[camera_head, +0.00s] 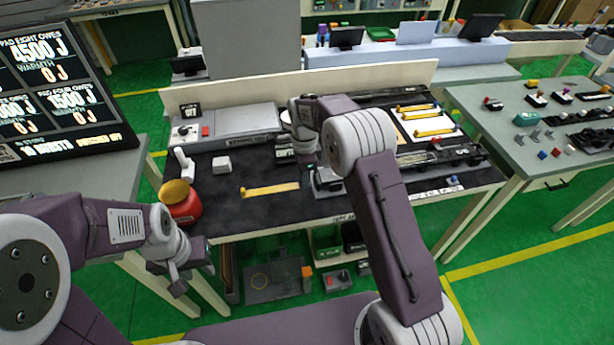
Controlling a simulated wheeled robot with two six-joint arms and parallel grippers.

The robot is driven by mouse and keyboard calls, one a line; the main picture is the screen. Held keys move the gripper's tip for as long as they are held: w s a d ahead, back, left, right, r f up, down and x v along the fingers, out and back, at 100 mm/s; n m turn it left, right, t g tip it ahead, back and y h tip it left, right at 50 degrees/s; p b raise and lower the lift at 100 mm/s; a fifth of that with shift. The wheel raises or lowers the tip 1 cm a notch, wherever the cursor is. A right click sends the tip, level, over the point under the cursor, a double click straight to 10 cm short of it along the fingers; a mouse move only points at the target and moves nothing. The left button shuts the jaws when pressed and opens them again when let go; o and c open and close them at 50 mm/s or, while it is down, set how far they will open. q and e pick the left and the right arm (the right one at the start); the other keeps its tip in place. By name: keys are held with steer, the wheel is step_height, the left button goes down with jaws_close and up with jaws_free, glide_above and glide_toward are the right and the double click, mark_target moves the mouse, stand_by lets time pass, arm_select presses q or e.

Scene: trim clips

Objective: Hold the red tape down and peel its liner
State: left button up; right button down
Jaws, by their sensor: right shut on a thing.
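I cannot make out a strip of red tape. A yellow strip (270,189) lies flat on the dark work mat (240,219), left of my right gripper. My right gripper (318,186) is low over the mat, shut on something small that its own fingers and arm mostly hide. A grey and dark object (327,180) shows at its fingers; I cannot tell whether this is what it holds. My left gripper (193,268) hangs in front of the table's front left edge, away from the strips; its opening is unclear.
A red round object with a yellow top (183,206) stands at the mat's left front. A white block (221,164) lies behind it. More yellow strips lie on a pale board (408,122) at the back right. My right arm covers the mat's middle right.

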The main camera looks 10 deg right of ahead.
mark_target(275, 188)
steer(key=shift+w+a+f+p, duration=0.15)
steer(key=shift+w+a+f, duration=0.25)
steer(key=shift+a+f, duration=0.25)
steer(key=shift+w+a+f+p, duration=0.15)
steer(key=shift+w+a+f, duration=0.35)
steer(key=shift+f, duration=0.2)
steer(key=shift+w+a+f+p, duration=0.15)
steer(key=shift+w+a+f, duration=0.2)
steer(key=shift+a+f, duration=0.3)
arm_select(q)
steer(key=shift+r, duration=0.4)
arm_select(e)
steer(key=shift+w+a+f, duration=0.35)
steer(key=shift+f, duration=0.15)
steer(key=shift+w+a+f, duration=0.3)
steer(key=shift+a+f, duration=0.05)
steer(key=shift+f, duration=0.15)
